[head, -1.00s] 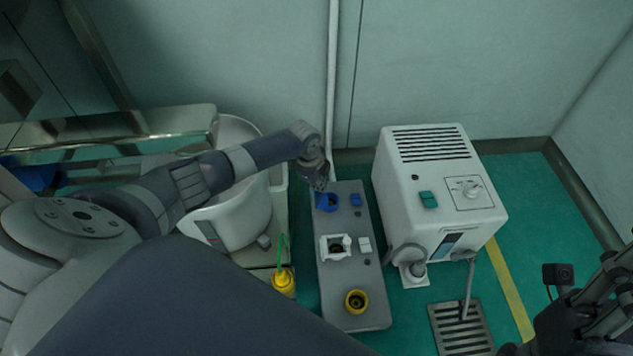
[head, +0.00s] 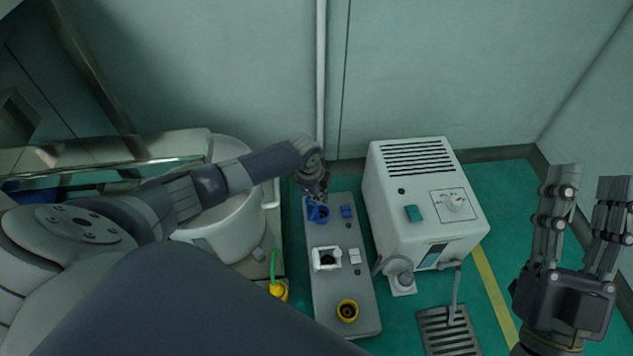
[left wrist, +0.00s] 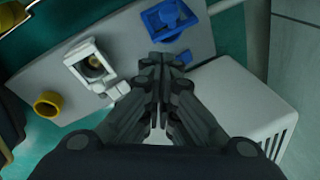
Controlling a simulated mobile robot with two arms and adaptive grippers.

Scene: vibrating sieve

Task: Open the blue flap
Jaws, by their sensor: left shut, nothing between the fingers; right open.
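The blue flap (head: 312,210) is on a blue fitting at the far end of a grey panel (head: 325,278). In the left wrist view the blue fitting (left wrist: 168,20) lies just beyond my fingertips; how far its flap stands open is hard to tell. My left gripper (head: 322,197) is shut and empty, pointing down close above the fitting; contact cannot be told. Its shut fingers also show in the left wrist view (left wrist: 167,60). My right gripper (head: 587,180) is open and empty, raised at the right, far from the panel.
A white fitting (head: 325,259) and a yellow ring (head: 347,311) sit nearer on the panel. A white machine (head: 422,195) stands right of it, and a white round vessel (head: 228,230) left. A yellow bottle (head: 279,290) stands close by. The wall is behind.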

